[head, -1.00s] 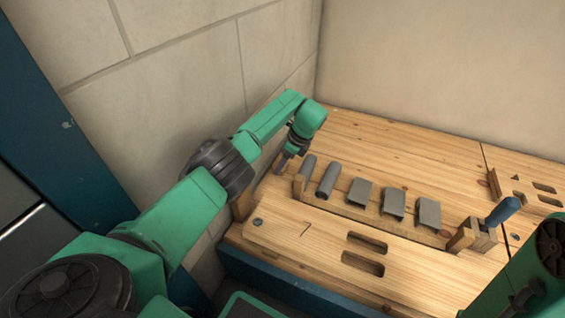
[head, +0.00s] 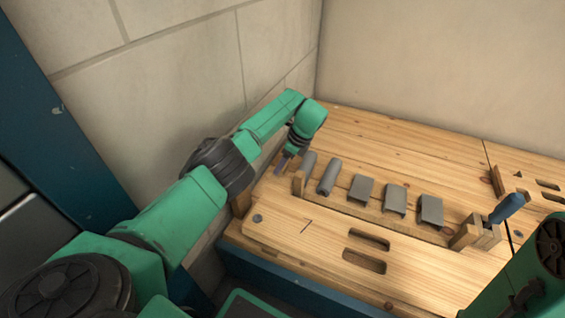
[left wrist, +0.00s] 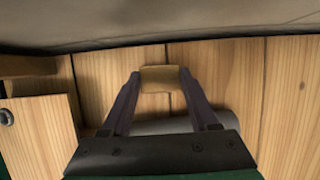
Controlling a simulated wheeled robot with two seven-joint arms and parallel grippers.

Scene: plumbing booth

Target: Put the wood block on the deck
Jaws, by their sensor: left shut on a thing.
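My left gripper (head: 281,166) points down over the left back part of the wooden deck (head: 375,135), beside the wall. In the left wrist view its two dark fingers (left wrist: 161,84) are shut on a small tan wood block (left wrist: 160,77), one finger at each side. The block sits at the fingertips with deck planks behind it. I cannot tell whether the block touches the deck. In the head view the block does not show clearly. My right gripper is out of view; only part of the right arm shows at the lower right edge.
A wooden rack holds several grey pieces, including a grey cylinder (head: 330,176), right of my left gripper. A wooden board (head: 315,240) with slots lies in front. A blue-handled tool (head: 507,208) stands in a wooden holder at right. The deck behind the rack is clear.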

